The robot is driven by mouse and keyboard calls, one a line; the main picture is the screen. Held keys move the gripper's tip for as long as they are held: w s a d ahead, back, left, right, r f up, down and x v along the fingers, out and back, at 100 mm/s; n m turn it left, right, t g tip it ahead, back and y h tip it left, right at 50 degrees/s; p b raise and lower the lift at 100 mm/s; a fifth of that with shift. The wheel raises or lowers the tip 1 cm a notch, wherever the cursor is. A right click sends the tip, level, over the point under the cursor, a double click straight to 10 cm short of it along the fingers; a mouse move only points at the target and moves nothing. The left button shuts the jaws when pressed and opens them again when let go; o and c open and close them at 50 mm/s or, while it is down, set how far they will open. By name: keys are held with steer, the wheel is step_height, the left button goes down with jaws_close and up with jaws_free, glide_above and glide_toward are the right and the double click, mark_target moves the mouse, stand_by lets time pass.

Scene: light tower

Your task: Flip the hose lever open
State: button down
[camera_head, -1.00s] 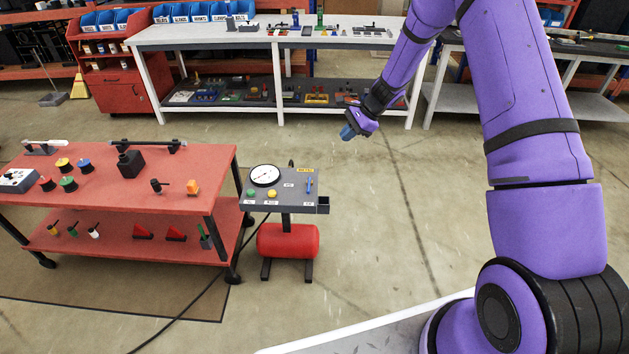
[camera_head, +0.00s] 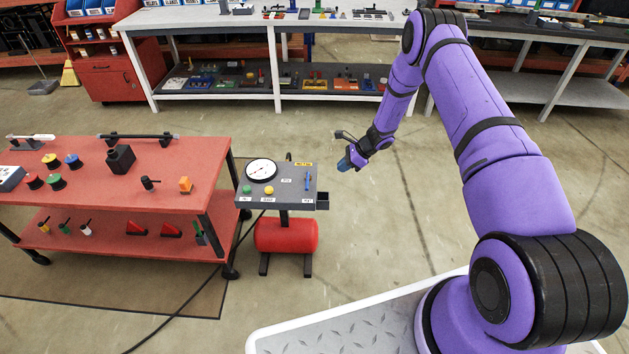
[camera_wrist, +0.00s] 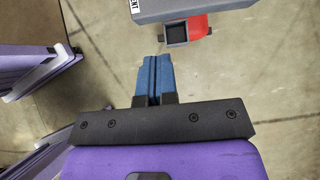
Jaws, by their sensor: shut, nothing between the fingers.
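The compressor stand has a dark grey panel (camera_head: 281,197) with a round white gauge (camera_head: 261,170), a green and a yellow button, and several labels too small to read well. A thin blue lever (camera_head: 307,180) stands out on the panel's right side; it appears to be the hose lever. My gripper (camera_head: 344,164) is right of the panel, apart from it and touching nothing. In the wrist view its blue fingers (camera_wrist: 153,80) are together and empty. The panel's edge (camera_wrist: 190,8) is ahead of them; the lever is not in that view.
A small open dark box (camera_head: 322,201) sticks out from the panel's right side. A red tank (camera_head: 287,236) is below. A red cart (camera_head: 110,190) with parts stands left of the stand. A long workbench (camera_head: 285,22) is behind. The floor right of the stand is clear.

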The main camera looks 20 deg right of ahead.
mark_target(307, 182)
steer(key=shift+w+a+r+x, duration=0.1)
steer(key=shift+a+r+x, duration=0.25)
steer(key=shift+x, duration=1.85)
steer(key=shift+w+a+r+x, duration=0.1)
steer(key=shift+a+r+x, duration=0.15)
steer(key=shift+x, duration=1.9)
steer(key=shift+w+a+r+x, duration=0.1)
steer(key=shift+a+r+x, duration=0.25)
steer(key=shift+x, duration=1.85)
